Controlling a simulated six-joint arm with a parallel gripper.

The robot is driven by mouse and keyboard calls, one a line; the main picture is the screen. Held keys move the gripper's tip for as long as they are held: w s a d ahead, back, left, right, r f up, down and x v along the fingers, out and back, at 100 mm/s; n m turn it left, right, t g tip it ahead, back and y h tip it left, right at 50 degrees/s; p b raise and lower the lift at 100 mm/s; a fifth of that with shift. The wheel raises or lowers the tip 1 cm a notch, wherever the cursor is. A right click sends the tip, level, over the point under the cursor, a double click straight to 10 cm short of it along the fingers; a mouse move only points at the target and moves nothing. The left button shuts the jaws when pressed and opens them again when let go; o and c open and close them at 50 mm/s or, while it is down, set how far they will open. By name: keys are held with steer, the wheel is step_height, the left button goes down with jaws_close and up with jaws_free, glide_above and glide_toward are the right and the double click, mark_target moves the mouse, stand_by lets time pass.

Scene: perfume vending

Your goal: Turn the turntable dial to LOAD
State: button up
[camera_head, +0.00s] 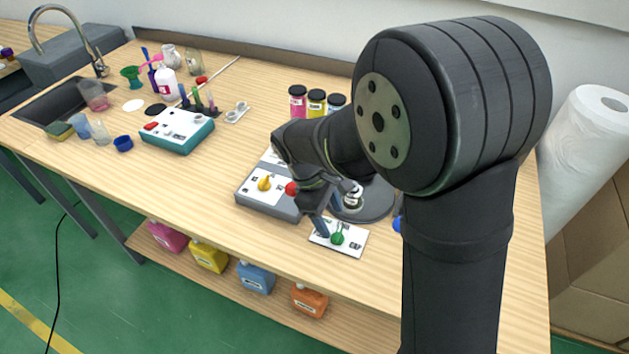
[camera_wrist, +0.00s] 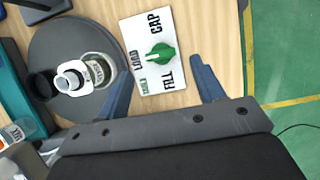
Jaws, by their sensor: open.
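The turntable dial is a green knob (camera_wrist: 161,52) on a white panel (camera_wrist: 180,33) lettered LOAD, CAP and FILL. In the head view the dial (camera_head: 337,238) sits near the front edge of the table. I cannot tell which word its pointer faces. My gripper (camera_wrist: 162,62) is open and empty, with one blue-grey finger to each side of the dial in the wrist view. It looks apart from the dial; its height above the panel is unclear. The dark round turntable (camera_wrist: 103,38) carries a small bottle (camera_wrist: 95,68) and stands beside the panel.
A grey control box (camera_head: 250,200) with a yellow knob and red button stands left of my gripper. A teal box (camera_head: 178,131) is farther left. Several small bottles (camera_head: 297,103) stand behind. Floor shows past the table's front edge (camera_wrist: 246,50).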

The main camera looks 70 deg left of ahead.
mark_target(338, 232)
steer(key=v, duration=1.2)
steer(key=shift+r, duration=0.3)
steer(key=shift+s, duration=0.1)
steer(key=x, duration=1.7)
steer(key=shift+f, duration=0.25)
steer(key=shift+r, duration=0.1)
